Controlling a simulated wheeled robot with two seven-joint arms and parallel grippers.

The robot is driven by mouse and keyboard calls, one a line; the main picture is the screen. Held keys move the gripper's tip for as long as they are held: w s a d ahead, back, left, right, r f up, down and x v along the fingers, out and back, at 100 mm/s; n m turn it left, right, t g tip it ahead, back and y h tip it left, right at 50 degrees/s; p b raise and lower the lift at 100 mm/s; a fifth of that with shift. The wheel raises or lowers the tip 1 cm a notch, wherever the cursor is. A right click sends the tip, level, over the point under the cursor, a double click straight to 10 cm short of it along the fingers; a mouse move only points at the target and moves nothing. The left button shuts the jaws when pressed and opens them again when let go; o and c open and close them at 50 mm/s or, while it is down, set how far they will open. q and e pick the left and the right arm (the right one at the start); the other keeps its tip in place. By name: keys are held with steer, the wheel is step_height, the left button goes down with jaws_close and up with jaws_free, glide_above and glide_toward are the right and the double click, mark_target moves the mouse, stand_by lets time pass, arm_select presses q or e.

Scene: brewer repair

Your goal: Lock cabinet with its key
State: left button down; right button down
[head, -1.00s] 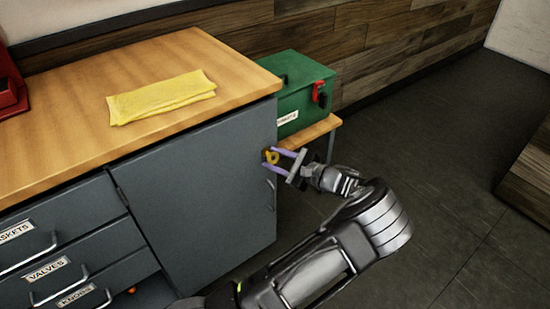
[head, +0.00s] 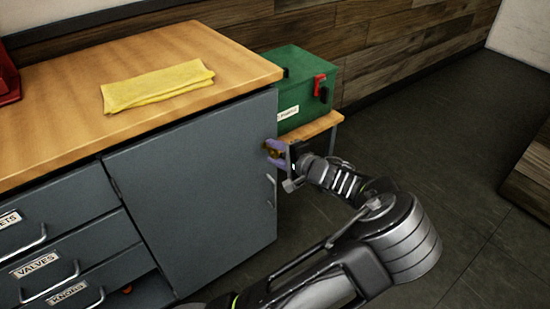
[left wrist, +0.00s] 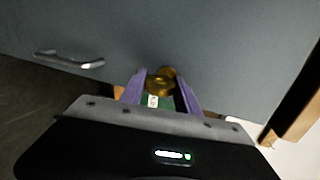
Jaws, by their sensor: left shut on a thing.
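The grey cabinet (head: 200,190) stands under the wooden worktop, its door closed as far as I can see. The brass key (head: 272,150) is at the upper right edge of the door. In the left wrist view the key (left wrist: 160,82) shows between the purple fingers, against or very near the door face. My left gripper (head: 274,151) is shut on the key. The key's tip and the keyhole are hidden, so I cannot tell how deep it sits. The door handle (head: 271,191) is just below; it also shows in the left wrist view (left wrist: 70,62). My right gripper is not in view.
A yellow cloth (head: 157,86) lies on the worktop (head: 50,130). A green toolbox (head: 303,90) with a red latch stands on a low wooden stand (head: 318,126) behind the cabinet. Labelled drawers (head: 45,255) are at the left.

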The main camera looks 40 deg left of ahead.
arm_select(q)
steer(key=shift+f+n+b, duration=0.1)
steer(key=shift+n+b, duration=0.4)
steer(key=shift+b, duration=0.05)
steer(key=c, duration=0.9)
jaws_free()
steer(key=shift+d, duration=0.1)
steer(key=p+v, duration=0.1)
steer(key=v, duration=0.6)
steer(key=shift+s+d, duration=0.25)
